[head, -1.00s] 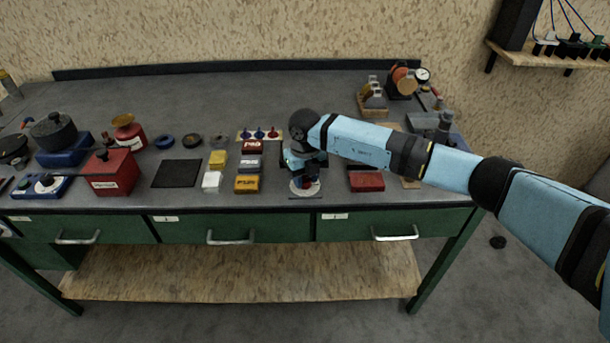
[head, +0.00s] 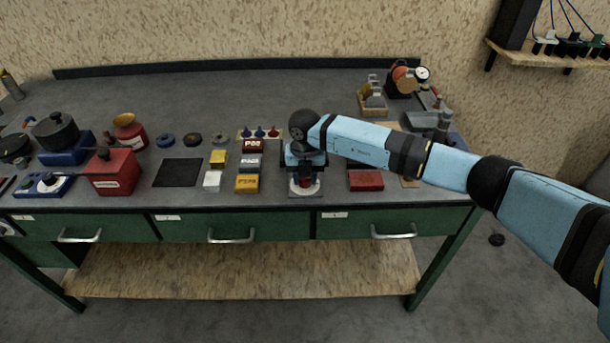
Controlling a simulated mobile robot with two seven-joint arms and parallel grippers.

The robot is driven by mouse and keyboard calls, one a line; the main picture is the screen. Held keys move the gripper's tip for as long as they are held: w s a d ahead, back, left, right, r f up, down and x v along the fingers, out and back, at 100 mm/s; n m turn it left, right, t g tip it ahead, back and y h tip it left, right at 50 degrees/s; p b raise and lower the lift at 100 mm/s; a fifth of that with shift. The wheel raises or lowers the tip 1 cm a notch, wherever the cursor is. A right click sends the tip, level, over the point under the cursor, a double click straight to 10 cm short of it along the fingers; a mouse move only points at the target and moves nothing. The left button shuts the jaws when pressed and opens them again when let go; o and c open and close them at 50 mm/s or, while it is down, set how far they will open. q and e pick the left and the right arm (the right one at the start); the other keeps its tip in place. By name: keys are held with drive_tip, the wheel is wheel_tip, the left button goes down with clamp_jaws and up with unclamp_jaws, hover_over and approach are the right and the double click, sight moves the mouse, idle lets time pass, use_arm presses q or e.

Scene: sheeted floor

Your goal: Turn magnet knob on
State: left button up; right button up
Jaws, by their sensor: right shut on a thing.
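A magnet base with a white round dial (head: 305,190) and a red knob (head: 305,181) stands near the front edge of the workbench, right of the small coloured boxes. My right gripper (head: 305,176) points down over it and is shut on the red knob. The wrist and the dark gripper body hide most of the knob and the back of the base. I cannot read the dial's marks. My left gripper is not in view.
A yellow box (head: 247,183) and a red block (head: 366,181) lie either side of the gripper. A black mat (head: 178,172) and a red machine (head: 113,171) are further left. The bench's back middle is clear.

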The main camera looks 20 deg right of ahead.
sight(305, 178)
drive_tip(key=o, duration=0.9)
wheel_tip(305, 178, up, 14)
drive_tip(key=shift+f+b, duration=0.1)
drive_tip(key=shift+b, duration=0.2)
